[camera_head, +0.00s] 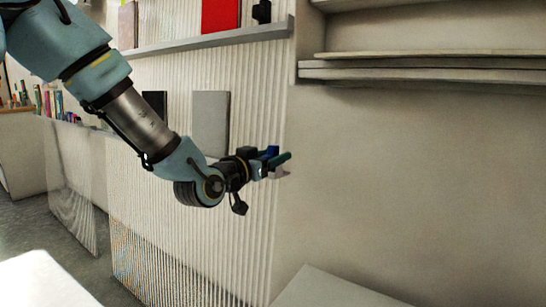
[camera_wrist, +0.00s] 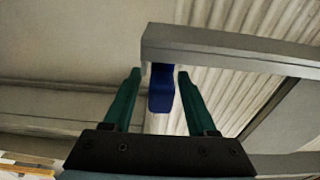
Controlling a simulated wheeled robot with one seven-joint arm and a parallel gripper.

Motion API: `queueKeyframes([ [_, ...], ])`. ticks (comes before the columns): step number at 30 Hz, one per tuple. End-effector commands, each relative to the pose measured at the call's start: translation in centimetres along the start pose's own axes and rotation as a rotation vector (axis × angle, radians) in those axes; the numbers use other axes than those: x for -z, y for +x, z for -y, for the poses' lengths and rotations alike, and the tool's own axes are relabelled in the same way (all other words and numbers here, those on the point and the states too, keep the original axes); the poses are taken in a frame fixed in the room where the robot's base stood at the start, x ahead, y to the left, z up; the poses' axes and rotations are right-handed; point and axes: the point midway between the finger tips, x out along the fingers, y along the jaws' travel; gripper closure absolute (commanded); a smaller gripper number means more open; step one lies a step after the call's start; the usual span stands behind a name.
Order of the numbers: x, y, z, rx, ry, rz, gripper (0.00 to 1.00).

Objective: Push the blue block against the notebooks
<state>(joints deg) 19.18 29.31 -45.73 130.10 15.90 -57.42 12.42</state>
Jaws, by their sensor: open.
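The blue block (camera_wrist: 161,92) shows between the two green fingers of my gripper (camera_wrist: 159,74) in the wrist view. Narrow gaps show on both sides of it, and its far end is close to a grey ledge. In the head view the blue block (camera_head: 272,151) is small and partly hidden by my gripper (camera_head: 284,163), which is at the right end of the ribbed panel. My gripper is open. A grey notebook (camera_head: 211,123) and a dark notebook (camera_head: 154,105) stand upright to the left, partly behind my arm. Whether the block touches a finger, I cannot tell.
An upper ledge (camera_head: 215,40) carries a red notebook (camera_head: 220,16) and a small black object (camera_head: 262,12). Wall shelves (camera_head: 420,72) are at the upper right. The grey ledge (camera_wrist: 230,50) crosses the wrist view. A pale table top (camera_head: 325,290) is below.

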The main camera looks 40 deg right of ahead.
Motion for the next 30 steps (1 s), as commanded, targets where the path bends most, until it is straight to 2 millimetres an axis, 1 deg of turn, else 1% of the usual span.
queueKeyframes([
  [5,-0.01,-0.02,-0.01,0.0,0.0,0.0,0.44],
  [20,-0.02,-0.04,-0.02,0.0,0.0,0.0,1.0],
  [30,-0.02,-0.05,-0.03,-0.001,0.0,0.0,1.0],
])
